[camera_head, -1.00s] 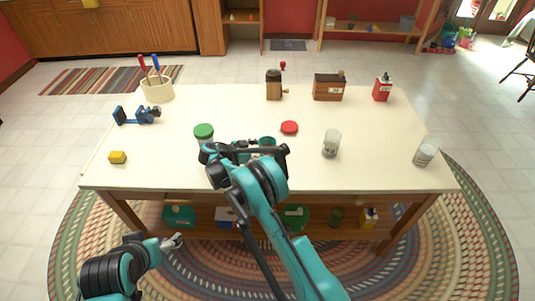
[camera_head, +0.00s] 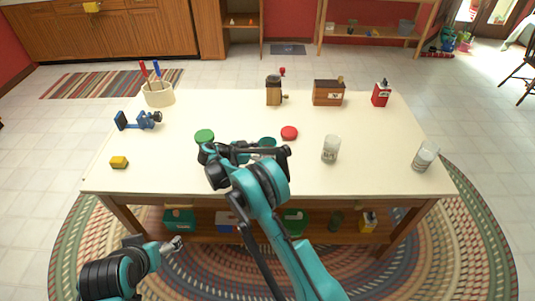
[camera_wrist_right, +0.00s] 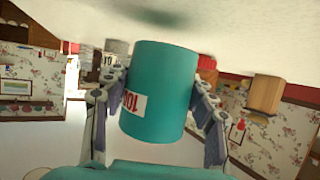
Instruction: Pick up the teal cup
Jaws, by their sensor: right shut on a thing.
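The teal cup (camera_wrist_right: 160,92) fills the middle of the right wrist view, with a white and red label on its side. My right gripper (camera_wrist_right: 160,105) has a finger pressed against each side of it. In the head view the cup (camera_head: 267,143) shows only in part behind my right gripper (camera_head: 246,152), over the front middle of the table. A soft dark shadow lies by the cup's end in the wrist view; how far it is off the table is hard to tell. My left gripper (camera_head: 174,244) is low, in front of the table; its finger gap is too small to read.
On the table (camera_head: 380,180) a green-lidded jar (camera_head: 204,136) stands left of the cup. A red lid (camera_head: 289,133) lies just behind it at the right. A clear glass (camera_head: 331,149) stands farther right. A yellow block (camera_head: 119,162) lies at the left front.

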